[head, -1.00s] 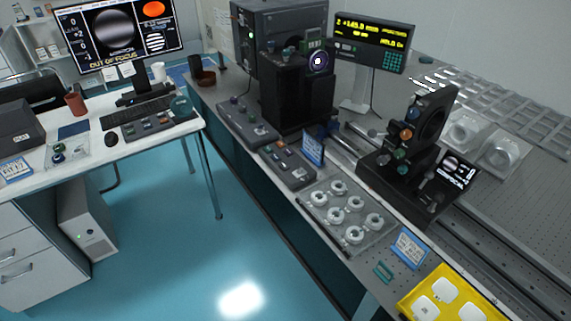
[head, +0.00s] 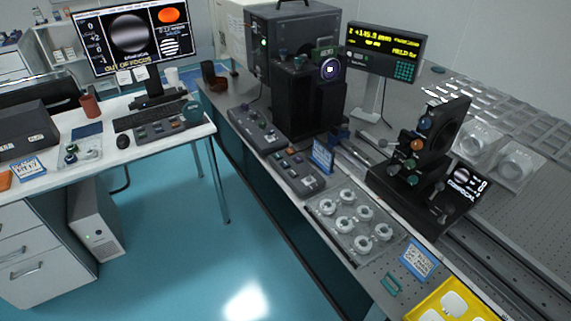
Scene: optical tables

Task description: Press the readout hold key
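The readout (head: 385,52) stands on a pale post at the back of the optical table, right of the black instrument. Its dark screen shows yellow text, with a line at the lower right that seems to read HOLD; the word after it is too small to read surely. A green keypad (head: 405,71) sits at its lower right corner; single keys are too small to tell apart. Neither of my grippers is in the head view.
The optical table (head: 375,138) carries the black instrument (head: 310,95), two control boxes (head: 255,128) (head: 297,173), a clear tray of ring parts (head: 330,207), a lens mount (head: 425,150) and a yellow tray (head: 412,313). A white desk (head: 110,160) stands left. Blue floor (head: 190,245) lies open between them.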

